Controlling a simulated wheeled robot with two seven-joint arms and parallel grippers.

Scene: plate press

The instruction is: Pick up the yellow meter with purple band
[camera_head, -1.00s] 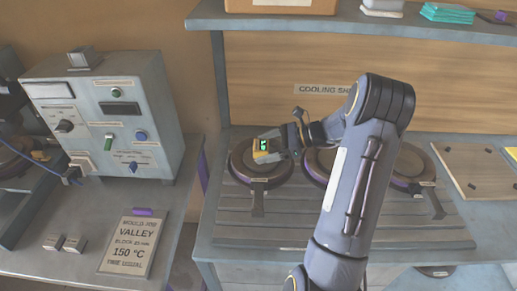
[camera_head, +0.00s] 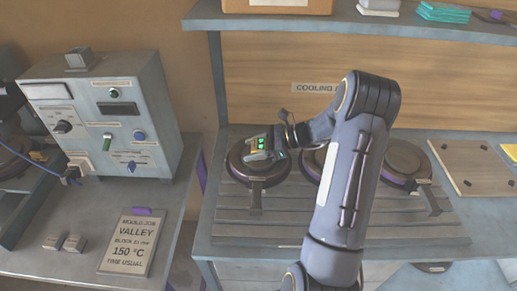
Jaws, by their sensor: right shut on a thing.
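My right gripper (camera_head: 268,149) is over the left round plate on the cooling shelf, at the end of my arm reaching in from the lower right. It is shut on a small meter (camera_head: 261,143) with green lit marks. The meter's yellow body is mostly hidden by the gripper now, and I cannot make out a purple band. The gap between the meter and the plate is too small to judge. My left gripper is not in view.
Round dark plates (camera_head: 240,172) stand on the slatted rack (camera_head: 300,225), partly hidden by my arm. A control box (camera_head: 105,125) and a job card (camera_head: 128,246) are on the left bench. A wooden board (camera_head: 475,165) lies at right. An upper shelf (camera_head: 370,25) runs above.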

